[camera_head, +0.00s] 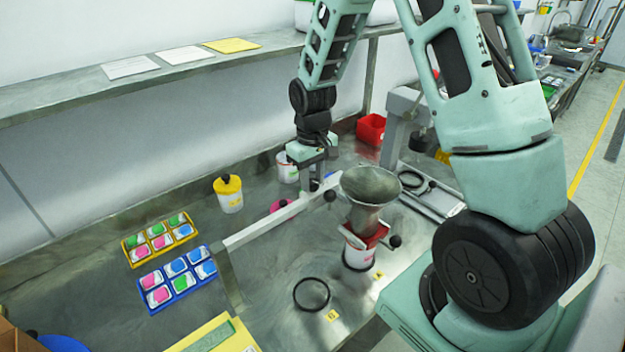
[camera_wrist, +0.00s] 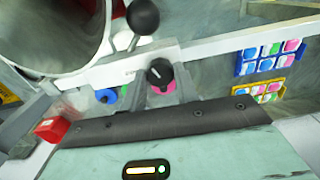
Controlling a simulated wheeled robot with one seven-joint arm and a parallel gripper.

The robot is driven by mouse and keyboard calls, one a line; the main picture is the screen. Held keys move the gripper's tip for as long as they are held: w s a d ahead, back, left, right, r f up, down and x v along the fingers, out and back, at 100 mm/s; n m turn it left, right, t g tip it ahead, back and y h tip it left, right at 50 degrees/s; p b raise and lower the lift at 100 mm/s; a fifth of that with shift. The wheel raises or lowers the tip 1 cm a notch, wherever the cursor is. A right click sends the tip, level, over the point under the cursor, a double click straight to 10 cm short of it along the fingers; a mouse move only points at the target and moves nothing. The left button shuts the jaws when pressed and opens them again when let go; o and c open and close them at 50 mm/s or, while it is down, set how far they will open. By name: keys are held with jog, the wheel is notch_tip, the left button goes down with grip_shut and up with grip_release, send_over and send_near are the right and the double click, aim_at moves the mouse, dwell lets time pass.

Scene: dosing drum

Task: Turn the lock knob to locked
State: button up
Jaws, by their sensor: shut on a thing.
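The lock knob (camera_wrist: 159,72) is a small black knob with a white mark, by the pale beam in the wrist view. My gripper (camera_wrist: 158,88) is at this knob with its grey fingers close around it, shut on it. In the head view my gripper (camera_head: 316,180) points down at the back edge of the pale beam (camera_head: 275,218), left of the hopper. There the fingers hide the knob. The white mark seems to point toward the upper left in the wrist view; I cannot tell which setting that is.
A metal hopper (camera_head: 371,187) over a red-and-white drum (camera_head: 358,254) stands right of my gripper. Black ball handles (camera_head: 395,241) stick out near it. A yellow-lidded jar (camera_head: 229,194), a yellow tray (camera_head: 137,257) and a blue tray (camera_head: 153,309) lie left. A black ring (camera_head: 312,294) lies in front.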

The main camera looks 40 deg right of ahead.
aim_at(313, 181)
jog(key=shift+m+b, duration=0.3)
jog(key=shift+m, duration=1.8)
jog(key=o, duration=1)
jog(key=shift+c, duration=0.2)
jog(key=shift+r, duration=0.1)
notch_tip(313, 181, up, 17)
jog(key=b, duration=0.3)
jog(key=shift+r, duration=0.15)
